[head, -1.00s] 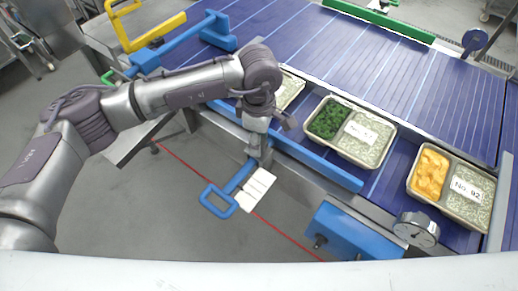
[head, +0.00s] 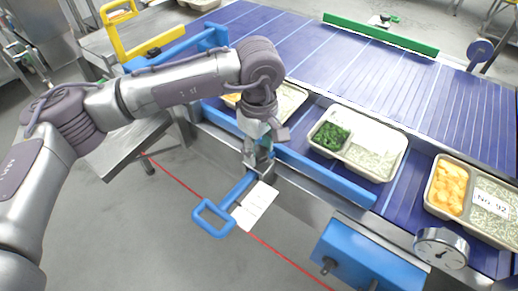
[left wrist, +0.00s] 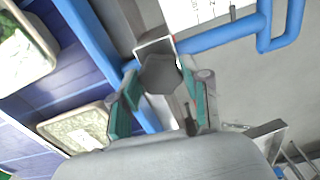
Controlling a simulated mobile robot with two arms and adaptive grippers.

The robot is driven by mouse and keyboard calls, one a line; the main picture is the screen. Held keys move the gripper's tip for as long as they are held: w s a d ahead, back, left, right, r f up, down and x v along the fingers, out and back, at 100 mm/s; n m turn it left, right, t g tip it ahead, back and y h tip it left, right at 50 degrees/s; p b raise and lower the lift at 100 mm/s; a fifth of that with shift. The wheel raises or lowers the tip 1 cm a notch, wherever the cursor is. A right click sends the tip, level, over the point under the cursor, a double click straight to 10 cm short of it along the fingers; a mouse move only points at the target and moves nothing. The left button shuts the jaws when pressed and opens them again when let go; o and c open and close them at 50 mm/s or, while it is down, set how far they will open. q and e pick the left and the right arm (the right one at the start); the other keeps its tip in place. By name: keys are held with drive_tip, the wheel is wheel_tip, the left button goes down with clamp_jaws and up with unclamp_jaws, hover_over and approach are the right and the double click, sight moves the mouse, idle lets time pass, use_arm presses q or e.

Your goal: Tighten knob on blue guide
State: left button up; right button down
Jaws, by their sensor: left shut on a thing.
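The knob (left wrist: 160,74) is a dark grey, many-sided piece in the left wrist view, between my left gripper's teal-padded fingers. My left gripper (left wrist: 160,88) is shut on it. The blue guide (left wrist: 92,42) runs as a long rail past the knob in that view. In the head view the blue guide (head: 325,178) lies along the conveyor's near edge, and my left gripper (head: 258,160) is beside it, pointing down. The knob is hidden by the gripper there. My right gripper is not in view.
A blue handle (head: 212,232) with a white card (head: 256,205) sticks out below the gripper. Trays of greens (head: 357,147) and yellow food (head: 470,197) stand on the blue conveyor (head: 395,85). A round gauge (head: 441,249) and a blue box (head: 368,254) are at lower right.

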sight(259, 152)
use_arm(q)
drive_tip(key=shift+r, duration=0.1)
drive_tip(key=o, duration=1.1)
drive_tip(key=shift+o, duration=0.2)
wheel_tip(259, 152, up, 12)
